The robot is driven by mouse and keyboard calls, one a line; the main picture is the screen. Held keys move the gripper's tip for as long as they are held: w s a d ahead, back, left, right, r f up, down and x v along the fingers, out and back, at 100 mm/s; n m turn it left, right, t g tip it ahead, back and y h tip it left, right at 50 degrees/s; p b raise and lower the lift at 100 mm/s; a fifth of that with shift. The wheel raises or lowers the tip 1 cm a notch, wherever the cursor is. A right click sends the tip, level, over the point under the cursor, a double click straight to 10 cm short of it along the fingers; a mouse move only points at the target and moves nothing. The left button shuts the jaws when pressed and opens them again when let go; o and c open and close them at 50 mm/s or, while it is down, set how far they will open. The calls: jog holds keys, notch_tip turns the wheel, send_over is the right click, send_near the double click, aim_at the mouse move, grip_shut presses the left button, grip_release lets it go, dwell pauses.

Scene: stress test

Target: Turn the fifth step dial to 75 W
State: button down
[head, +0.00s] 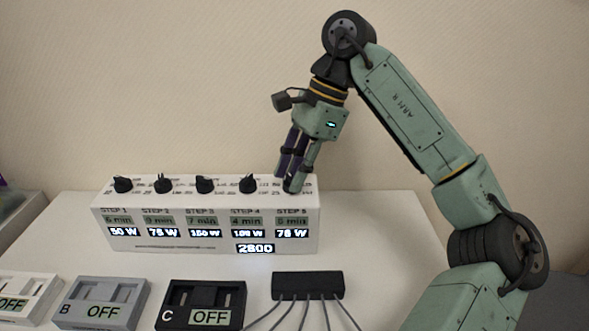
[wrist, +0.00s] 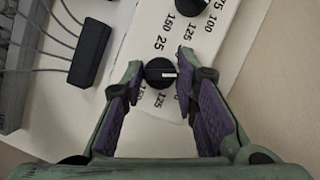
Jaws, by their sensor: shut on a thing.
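The white control box (head: 210,243) stands on the table with a row of dials on its top and a display under each step label. The fifth step dial (wrist: 160,72) is a round black knob in the wrist view, with a white mark pointing right. The STEP 5 display (head: 292,233) appears to read 75 W.
The other step dials (head: 204,186) stand to the left along the box top. A lower display (head: 255,248) reads 2800. In front are grey box B (head: 78,318), black box C (head: 172,318), both showing OFF, and a black cable block (head: 307,284). The table right of the box is clear.

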jog(key=c, duration=1.3)
grip_release()
jog(key=v, duration=1.2)
